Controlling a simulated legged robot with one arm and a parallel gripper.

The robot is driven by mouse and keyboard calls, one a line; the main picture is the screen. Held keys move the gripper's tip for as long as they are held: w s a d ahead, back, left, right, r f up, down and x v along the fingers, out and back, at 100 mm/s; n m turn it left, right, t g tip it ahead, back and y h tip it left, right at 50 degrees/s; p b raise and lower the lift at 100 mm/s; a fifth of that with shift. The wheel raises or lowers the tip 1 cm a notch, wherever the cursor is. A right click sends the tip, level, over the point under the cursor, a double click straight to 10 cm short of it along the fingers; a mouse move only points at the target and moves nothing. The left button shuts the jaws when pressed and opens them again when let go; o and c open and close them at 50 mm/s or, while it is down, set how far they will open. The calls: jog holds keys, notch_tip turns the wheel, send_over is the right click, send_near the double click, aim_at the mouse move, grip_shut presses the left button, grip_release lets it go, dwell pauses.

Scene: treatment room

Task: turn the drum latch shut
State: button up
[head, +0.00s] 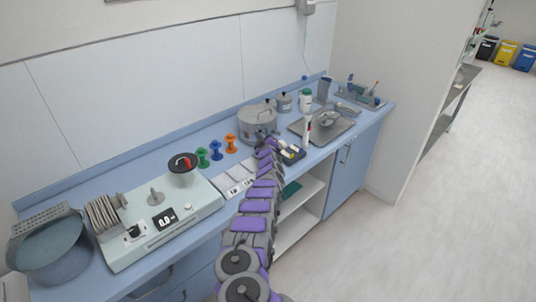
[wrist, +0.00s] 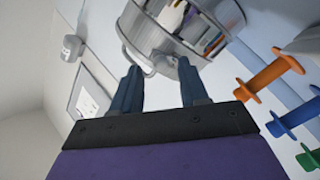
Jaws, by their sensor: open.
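A grey metal drum (head: 257,117) with a lid stands on the blue counter, towards its back edge. In the wrist view the drum (wrist: 160,28) shows tilted, its shiny side reflecting colours. A curved metal loop (wrist: 132,62) on its side lies near my gripper's left fingertip; I cannot tell whether it is the latch or whether they touch. In the head view my purple and grey arm reaches the drum's front, and the fingertips are too small to make out.
Green, blue and orange spools (head: 231,143) stand left of the drum. A metal tray (head: 336,133), a white bottle (head: 306,100) and a grey cup stand right of it. A device (head: 158,222) and a blue basin (head: 50,254) fill the counter's left end.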

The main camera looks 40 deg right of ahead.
jog(key=p+v, duration=0.4)
jog(key=v, duration=0.6)
jog(key=shift+d, duration=0.15)
jog(key=shift+p+v, duration=0.95)
jog(key=shift+v, duration=0.15)
jog(key=p+v, duration=0.1)
jog(key=v, duration=0.2)
jog(key=shift+s+f+p, duration=0.15)
jog(key=shift+s+p, duration=0.1)
jog(key=shift+p, duration=0.15)
